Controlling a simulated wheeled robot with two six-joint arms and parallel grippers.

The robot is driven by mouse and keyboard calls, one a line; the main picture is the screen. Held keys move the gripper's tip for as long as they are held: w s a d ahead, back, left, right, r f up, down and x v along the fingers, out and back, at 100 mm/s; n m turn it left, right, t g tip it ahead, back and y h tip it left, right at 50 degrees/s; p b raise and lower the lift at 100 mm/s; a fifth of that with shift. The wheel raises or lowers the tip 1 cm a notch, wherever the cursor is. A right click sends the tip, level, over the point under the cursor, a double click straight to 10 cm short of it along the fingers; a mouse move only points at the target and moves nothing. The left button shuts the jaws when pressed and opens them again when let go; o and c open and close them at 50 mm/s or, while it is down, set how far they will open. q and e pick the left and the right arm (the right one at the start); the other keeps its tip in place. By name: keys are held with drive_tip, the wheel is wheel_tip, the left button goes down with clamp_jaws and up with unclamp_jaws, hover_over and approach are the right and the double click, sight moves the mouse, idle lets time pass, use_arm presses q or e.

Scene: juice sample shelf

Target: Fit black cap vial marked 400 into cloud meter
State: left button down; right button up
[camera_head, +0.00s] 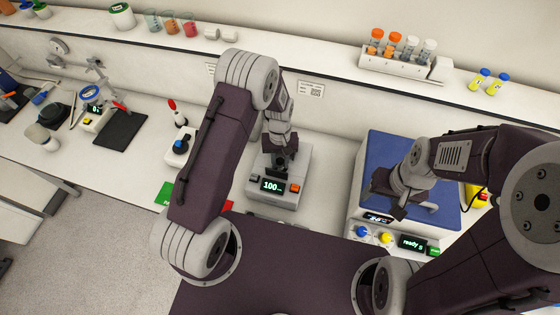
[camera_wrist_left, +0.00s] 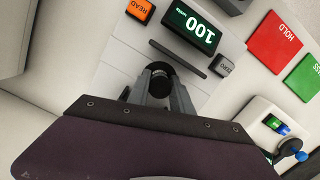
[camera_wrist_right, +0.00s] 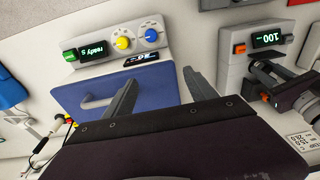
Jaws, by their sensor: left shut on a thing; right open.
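The cloud meter (camera_head: 283,200) is a pale box with a lit display reading 100 and an orange READ button; it also shows in the left wrist view (camera_wrist_left: 118,62). My left gripper (camera_wrist_left: 160,88) is over the meter, shut on a vial whose black cap (camera_wrist_left: 158,71) shows between its fingers. The vial's body and its 400 mark are hidden, so I cannot tell how deep it sits in the meter. In the head view my left gripper (camera_head: 284,160) is partly hidden by its arm. My right gripper (camera_wrist_right: 162,92) is open and empty above a blue-lidded machine (camera_wrist_right: 153,92).
The blue-lidded machine (camera_head: 380,148) has knobs and a "ready" display. A red HOLD card (camera_wrist_left: 274,43) and a green card (camera_wrist_left: 303,82) lie near the meter. A rack of orange- and white-capped tubes (camera_head: 390,66) stands on the back shelf. A black mat (camera_head: 120,128) lies left.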

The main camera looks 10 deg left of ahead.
sight(280, 158)
use_arm(q)
drive_tip(key=shift+f, duration=0.35)
use_arm(e)
drive_tip(key=shift+f, duration=0.25)
use_arm(q)
drive_tip(key=shift+s, duration=0.1)
drive_tip(key=c, duration=1.1)
unclamp_jaws()
drive_tip(key=shift+o, duration=0.2)
drive_tip(key=shift+d, duration=0.1)
use_arm(e)
drive_tip(key=shift+d, duration=0.15)
drive_tip(key=shift+a, duration=0.2)
drive_tip(key=shift+d, duration=0.1)
use_arm(q)
drive_tip(key=r+b, duration=0.1)
drive_tip(key=r, duration=0.2)
drive_tip(key=r+b, duration=0.1)
drive_tip(key=r, duration=0.2)
drive_tip(key=w+r+b, duration=0.1)
drive_tip(key=r, duration=0.2)
drive_tip(key=shift+a+r, duration=0.1)
drive_tip(key=shift+a, duration=0.1)
drive_tip(key=shift+w, duration=0.1)
use_arm(e)
wheel_tip(280, 158, down, 3)
drive_tip(key=shift+r, duration=0.15)
